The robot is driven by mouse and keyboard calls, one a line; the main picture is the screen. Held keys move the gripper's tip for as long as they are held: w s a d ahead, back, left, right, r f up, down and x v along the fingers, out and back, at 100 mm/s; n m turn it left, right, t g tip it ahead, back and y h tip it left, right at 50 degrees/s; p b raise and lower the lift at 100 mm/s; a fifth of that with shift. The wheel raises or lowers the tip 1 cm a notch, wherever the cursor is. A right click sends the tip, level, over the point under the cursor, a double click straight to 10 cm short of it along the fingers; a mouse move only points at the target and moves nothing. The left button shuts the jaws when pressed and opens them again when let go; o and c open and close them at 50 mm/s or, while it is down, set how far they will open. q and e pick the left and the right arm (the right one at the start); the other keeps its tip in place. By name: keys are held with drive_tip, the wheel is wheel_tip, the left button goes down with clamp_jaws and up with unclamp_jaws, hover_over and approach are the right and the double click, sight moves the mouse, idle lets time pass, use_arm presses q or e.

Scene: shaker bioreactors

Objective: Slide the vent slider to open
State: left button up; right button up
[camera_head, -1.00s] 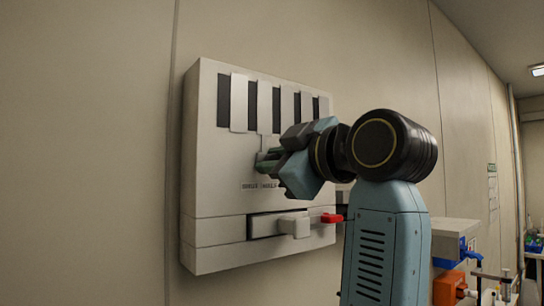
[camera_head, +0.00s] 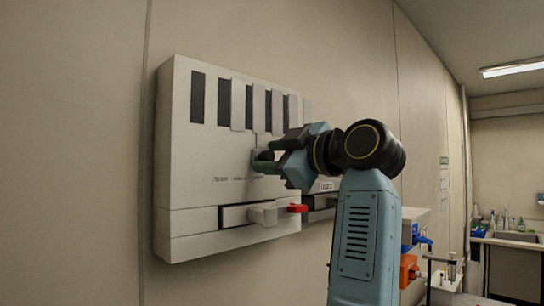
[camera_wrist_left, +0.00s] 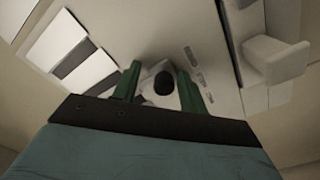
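The wall-mounted vent panel (camera_head: 180,215) is a pale box with dark slots and several white slats along its top. The slats are joined to the vent slider (camera_head: 257,140), whose stem hangs down to my gripper. The slats stand to the right, the last at the panel's right edge, and dark slots show at the left. My left gripper (camera_head: 262,161) is at the stem's lower end. My right gripper is out of view.
Below the slider, a pale lever handle (camera_head: 263,213) sticks out of a dark slot, with a red piece (camera_head: 298,208) to its right. A sink bench (camera_head: 510,238) stands far right. The wall left of the panel is bare.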

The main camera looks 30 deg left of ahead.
use_arm(q)
drive_tip(key=shift+s, duration=0.2)
drive_tip(key=shift+d, duration=0.2)
drive_tip(key=b+v, duration=0.3)
drive_tip(key=v, duration=1)
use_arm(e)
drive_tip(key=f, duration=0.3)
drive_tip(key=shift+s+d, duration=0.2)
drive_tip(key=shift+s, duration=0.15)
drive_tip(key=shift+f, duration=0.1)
